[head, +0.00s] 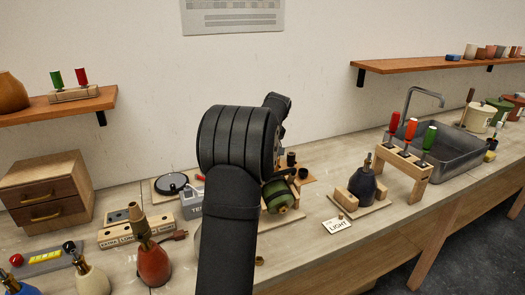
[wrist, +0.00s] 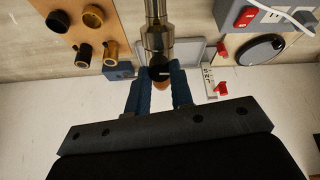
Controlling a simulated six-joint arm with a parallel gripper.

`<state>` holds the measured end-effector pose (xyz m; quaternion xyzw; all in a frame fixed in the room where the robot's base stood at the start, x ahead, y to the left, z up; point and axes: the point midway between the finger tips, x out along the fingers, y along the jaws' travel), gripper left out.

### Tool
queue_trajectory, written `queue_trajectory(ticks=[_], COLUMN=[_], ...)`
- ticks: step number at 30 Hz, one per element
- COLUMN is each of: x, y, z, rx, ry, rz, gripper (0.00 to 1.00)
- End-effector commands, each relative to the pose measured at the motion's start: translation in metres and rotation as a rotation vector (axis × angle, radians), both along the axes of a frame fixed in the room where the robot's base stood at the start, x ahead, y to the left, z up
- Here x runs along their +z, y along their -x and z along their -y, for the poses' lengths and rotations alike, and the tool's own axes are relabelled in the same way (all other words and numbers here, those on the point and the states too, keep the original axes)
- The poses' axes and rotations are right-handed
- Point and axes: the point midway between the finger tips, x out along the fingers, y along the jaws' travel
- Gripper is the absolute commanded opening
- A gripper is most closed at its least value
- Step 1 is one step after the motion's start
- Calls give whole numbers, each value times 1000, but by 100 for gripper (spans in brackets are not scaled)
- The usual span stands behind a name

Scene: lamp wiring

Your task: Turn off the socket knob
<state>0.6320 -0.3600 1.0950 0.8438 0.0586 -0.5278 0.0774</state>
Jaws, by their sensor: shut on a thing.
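A metal lamp socket (wrist: 156,34) comes down from the top of the wrist view, with a small dark knob (wrist: 160,73) at its lower end. My gripper (wrist: 158,79) has its two blue fingers either side of the knob and is shut on it. A small orange piece (wrist: 162,85) shows just below the knob between the fingers. In the head view my arm hides the gripper, knob and socket. A green lamp base (head: 278,194) lies on its side on a wooden stand just right of my arm.
A grey box marked TEST (head: 191,206) and a black disc (head: 171,184) stand left of my arm. A red lamp base (head: 153,264) stands front left. A dark lamp base (head: 365,187) sits in a wooden holder at right, beside a screwdriver rack (head: 405,164) and a sink (head: 455,150).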

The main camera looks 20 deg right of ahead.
Motion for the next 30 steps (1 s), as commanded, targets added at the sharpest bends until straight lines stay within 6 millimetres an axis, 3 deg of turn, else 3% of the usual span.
queue_trajectory(ticks=[13, 14, 17, 26, 30], x=[0, 0, 0, 2, 15], y=[0, 0, 0, 1, 6], z=[0, 0, 0, 0, 1], rx=[9, 9, 8, 8, 7], ry=[4, 4, 4, 4, 5], rz=[1, 1, 1, 1, 3], gripper=[0, 27, 43, 43, 43])
